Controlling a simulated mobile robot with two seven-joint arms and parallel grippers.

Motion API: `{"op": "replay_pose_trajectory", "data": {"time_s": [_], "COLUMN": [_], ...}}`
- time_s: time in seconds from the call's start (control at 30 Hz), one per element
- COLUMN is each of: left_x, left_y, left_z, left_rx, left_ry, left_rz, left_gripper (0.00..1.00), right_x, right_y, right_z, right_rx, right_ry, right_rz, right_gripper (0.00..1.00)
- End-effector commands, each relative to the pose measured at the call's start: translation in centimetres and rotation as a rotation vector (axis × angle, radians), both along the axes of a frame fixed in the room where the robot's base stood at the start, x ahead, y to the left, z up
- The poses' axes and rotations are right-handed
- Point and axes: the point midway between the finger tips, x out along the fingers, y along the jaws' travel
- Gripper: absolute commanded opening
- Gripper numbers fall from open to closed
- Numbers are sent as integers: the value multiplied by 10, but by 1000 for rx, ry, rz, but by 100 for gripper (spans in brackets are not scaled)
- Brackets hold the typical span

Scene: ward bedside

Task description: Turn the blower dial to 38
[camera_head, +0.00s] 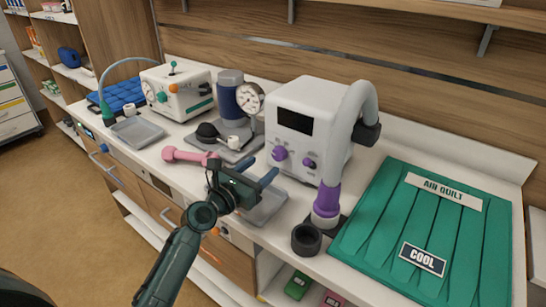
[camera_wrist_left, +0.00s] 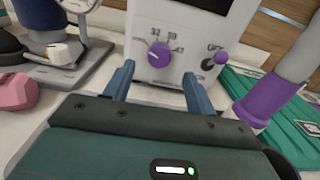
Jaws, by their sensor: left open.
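The blower is a white box (camera_head: 309,97) with a dark screen, standing on the counter in the head view. Its purple dial (camera_head: 279,154) is on the lower left of its front face. My left gripper (camera_head: 266,174) is open and empty, in front of the blower and a little below the dial. In the left wrist view its two blue fingers (camera_wrist_left: 155,88) point at the blower's front, apart from the dial. My right gripper is out of view.
A smaller purple knob (camera_head: 309,163) is right of the dial. A grey hose (camera_head: 358,100) with a purple cuff (camera_head: 327,198) runs down the blower's right side. A grey tray (camera_head: 262,211) lies under my gripper. A pink dumbbell (camera_head: 188,156) and a green quilt (camera_head: 415,230) flank the area.

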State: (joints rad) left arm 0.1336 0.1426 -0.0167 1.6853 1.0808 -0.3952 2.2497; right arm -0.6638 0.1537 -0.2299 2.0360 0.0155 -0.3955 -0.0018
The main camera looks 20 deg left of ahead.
Motion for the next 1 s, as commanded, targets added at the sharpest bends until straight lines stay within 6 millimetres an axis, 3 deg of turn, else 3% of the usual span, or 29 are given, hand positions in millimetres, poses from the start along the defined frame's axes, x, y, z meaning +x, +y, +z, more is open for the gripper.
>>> {"op": "replay_pose_trajectory", "data": {"time_s": [0.1, 0.3, 0.73, 1.0], "left_x": [24, 49, 57, 57], "left_y": [-9, -18, -21, -21], "left_z": [0, -1, 0, 0], "left_rx": [2, 2, 2, 2], "left_ry": [-2, -1, 0, 0], "left_rz": [-1, -1, 0, 0], "left_gripper": [56, 56, 56, 34], "right_x": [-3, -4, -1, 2], "right_y": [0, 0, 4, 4], "right_z": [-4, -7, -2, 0], "right_rx": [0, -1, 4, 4], "right_ry": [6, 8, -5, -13], "right_rz": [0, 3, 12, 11], "right_gripper": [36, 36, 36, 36]}}
